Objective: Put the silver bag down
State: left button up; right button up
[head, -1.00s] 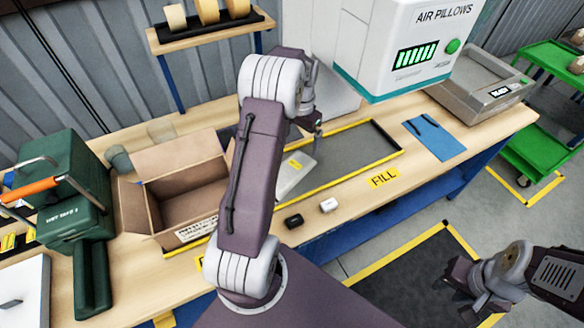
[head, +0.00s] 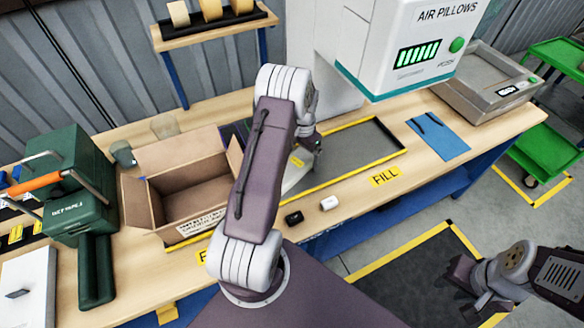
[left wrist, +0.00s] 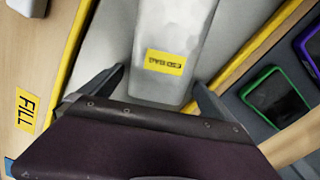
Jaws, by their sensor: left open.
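The silver bag (left wrist: 178,28), with a yellow ESD BAG label, lies on the grey yellow-edged FILL area. In the head view only part of the bag (head: 292,181) shows beside my left arm, which hides the rest. My left gripper (left wrist: 158,77) is open, its two fingers on either side of the bag's near end; I cannot tell whether they touch it. In the head view my left gripper (head: 316,155) is low over the FILL area. My right gripper (head: 478,303) hangs at the lower right, away from the bench; its jaws are not clear.
A black item (head: 293,218) and a white item (head: 329,203) lie at the bench's front. Green-edged (left wrist: 275,97) and purple-edged devices lie beside the FILL area. The FILL area's right part is clear.

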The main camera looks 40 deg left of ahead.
pick_arm(q)
jog(key=c, duration=1.4)
notch_tip(320, 180, up, 10)
jog(key=shift+r, duration=0.1)
